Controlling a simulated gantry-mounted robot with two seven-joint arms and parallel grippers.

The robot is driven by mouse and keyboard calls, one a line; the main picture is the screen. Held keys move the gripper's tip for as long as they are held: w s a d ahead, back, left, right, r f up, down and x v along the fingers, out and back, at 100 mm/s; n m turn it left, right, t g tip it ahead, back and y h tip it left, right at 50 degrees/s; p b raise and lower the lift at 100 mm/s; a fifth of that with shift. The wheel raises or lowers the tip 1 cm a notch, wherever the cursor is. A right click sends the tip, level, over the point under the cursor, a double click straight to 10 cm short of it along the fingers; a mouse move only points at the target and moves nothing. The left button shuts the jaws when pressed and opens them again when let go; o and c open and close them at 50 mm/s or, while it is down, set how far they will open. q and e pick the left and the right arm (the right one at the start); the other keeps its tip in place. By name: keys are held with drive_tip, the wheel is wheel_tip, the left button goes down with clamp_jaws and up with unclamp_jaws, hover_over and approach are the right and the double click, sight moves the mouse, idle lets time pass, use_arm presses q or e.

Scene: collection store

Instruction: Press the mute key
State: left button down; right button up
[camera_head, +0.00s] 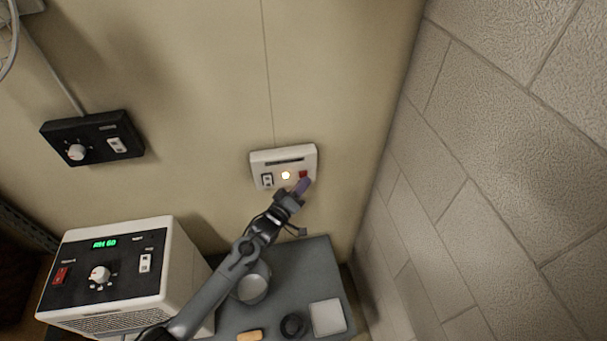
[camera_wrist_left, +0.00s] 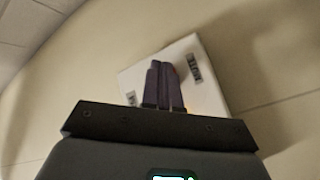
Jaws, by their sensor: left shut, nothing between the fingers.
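A white alarm panel (camera_head: 257,158) is on the beige wall, with a red key (camera_head: 303,174) at its right, a glowing lamp (camera_head: 285,175) in the middle and a small switch (camera_head: 267,180) at its left. My left gripper (camera_head: 302,186) is shut and empty, its purplish fingertips just below or at the red key. I cannot tell whether the fingertips touch the key. My right gripper is not in view.
A black control box (camera_head: 93,138) with a knob is on the wall at left. A block wall (camera_head: 480,160) bounds the right.

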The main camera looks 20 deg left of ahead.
use_arm(q)
drive_tip(key=shift+s+d, duration=0.25)
drive_tip(key=shift+s, duration=0.15)
drive_tip(key=shift+p, duration=0.3)
drive_tip(key=s+d+p, duration=0.2)
drive_tip(key=s+p, duration=0.1)
drive_tip(key=s, duration=0.1)
drive_tip(key=shift+s+d, duration=0.1)
drive_tip(key=shift+d, duration=0.3)
idle(0.5)
